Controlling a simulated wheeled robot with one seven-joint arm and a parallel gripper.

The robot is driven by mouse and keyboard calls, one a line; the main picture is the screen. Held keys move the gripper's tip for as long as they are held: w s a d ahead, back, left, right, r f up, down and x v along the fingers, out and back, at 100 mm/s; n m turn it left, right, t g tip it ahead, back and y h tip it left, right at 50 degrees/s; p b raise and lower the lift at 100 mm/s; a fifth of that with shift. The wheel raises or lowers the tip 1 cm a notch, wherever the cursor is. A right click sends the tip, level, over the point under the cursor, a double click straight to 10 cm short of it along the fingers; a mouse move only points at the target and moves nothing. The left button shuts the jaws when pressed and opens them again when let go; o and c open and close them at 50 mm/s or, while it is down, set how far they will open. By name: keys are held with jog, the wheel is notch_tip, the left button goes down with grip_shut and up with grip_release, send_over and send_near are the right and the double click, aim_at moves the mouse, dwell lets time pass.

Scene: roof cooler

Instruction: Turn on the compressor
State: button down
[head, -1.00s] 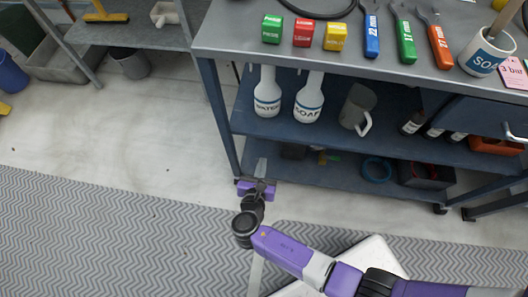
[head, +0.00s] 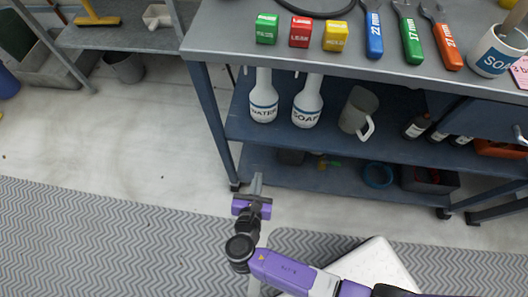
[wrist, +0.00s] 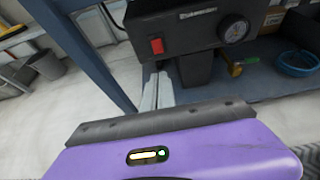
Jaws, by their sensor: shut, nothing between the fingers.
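The compressor (wrist: 190,25) is a dark box in the wrist view, with a red rocker switch (wrist: 157,46) at its lower left and a round gauge (wrist: 235,30) to the right. I cannot tell the switch's position. In the head view only a dark part of the compressor (head: 290,156) shows under the bench's middle shelf. My gripper (head: 256,181) is low, in front of the bench's lower shelf at its left end. In the wrist view its pale fingers (wrist: 156,92) are together and empty, below the switch and apart from it.
The blue bench leg (head: 214,120) stands left of my gripper. A blue coil (head: 378,174) lies on the lower shelf to the right. Bottles (head: 307,102) and a jug (head: 356,110) stand on the middle shelf.

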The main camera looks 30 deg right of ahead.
dwell(0.3)
jog(key=r+b+x, duration=0.1)
jog(key=b+x, duration=0.5)
jog(key=x, duration=0.7)
jog(key=shift+w+d, duration=0.35)
jog(key=shift+w, duration=0.1)
jog(key=shift+f, duration=0.15)
jog(key=shift+w+d+f, duration=0.1)
jog(key=shift+w, duration=0.05)
